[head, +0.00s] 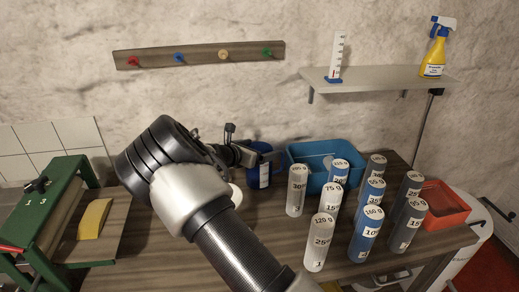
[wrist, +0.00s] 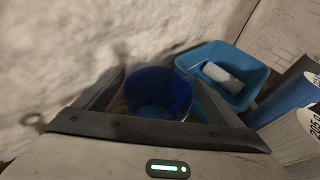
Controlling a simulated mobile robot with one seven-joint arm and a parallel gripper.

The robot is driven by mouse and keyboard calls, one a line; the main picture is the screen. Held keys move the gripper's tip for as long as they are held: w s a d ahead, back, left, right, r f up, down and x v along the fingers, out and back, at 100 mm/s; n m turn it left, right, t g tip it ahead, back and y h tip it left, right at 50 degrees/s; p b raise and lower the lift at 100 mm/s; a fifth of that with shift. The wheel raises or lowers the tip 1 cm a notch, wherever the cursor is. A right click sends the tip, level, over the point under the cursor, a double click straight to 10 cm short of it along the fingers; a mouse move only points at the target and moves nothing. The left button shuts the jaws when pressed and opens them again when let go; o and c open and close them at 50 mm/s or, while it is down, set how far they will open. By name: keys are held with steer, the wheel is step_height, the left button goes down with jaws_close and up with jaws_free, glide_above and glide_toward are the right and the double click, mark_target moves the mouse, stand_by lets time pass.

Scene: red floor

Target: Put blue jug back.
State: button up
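The blue jug (head: 263,172) is near the back of the wooden table in the head view, with a white label on its side. In the wrist view I look down into the open top of the blue jug (wrist: 158,92). My gripper (head: 262,155) is at the jug's upper part, partly in front of it. In the wrist view the two dark fingers of my gripper (wrist: 157,90) lie on either side of the jug. I cannot tell whether they press on it, or whether the jug's base touches the table.
A blue bin (head: 310,152) with a white object inside stands close right of the jug. Several labelled cylinders (head: 321,245) stand front right, beside a red tray (head: 447,203). The back wall is close. A shelf (head: 375,80) holds a spray bottle (head: 436,50) and a measuring cylinder (head: 337,55).

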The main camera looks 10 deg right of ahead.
steer(key=shift+r, duration=0.2)
steer(key=v, duration=1.2)
steer(key=s+d+r+m+g+y, duration=0.2)
steer(key=s+d+r+m+g, duration=0.1)
steer(key=s+d+m, duration=0.4)
steer(key=s+d+r+m+g+y, duration=0.25)
steer(key=s+d+m, duration=0.25)
steer(key=s+m, duration=0.3)
steer(key=s+a+r+m+y, duration=0.1)
steer(key=s+r+m, duration=0.1)
steer(key=s+m, duration=0.2)
steer(key=s+a+r+m+t+y, duration=0.1)
steer(key=s+a+r+m+y, duration=0.1)
steer(key=s, duration=0.8)
steer(key=s+a+r+m+y, duration=0.1)
steer(key=s+r+m+y, duration=0.1)
steer(key=s+r+m, duration=0.2)
steer(key=s+m, duration=0.2)
steer(key=s, duration=0.2)
steer(key=shift+a, duration=0.25)
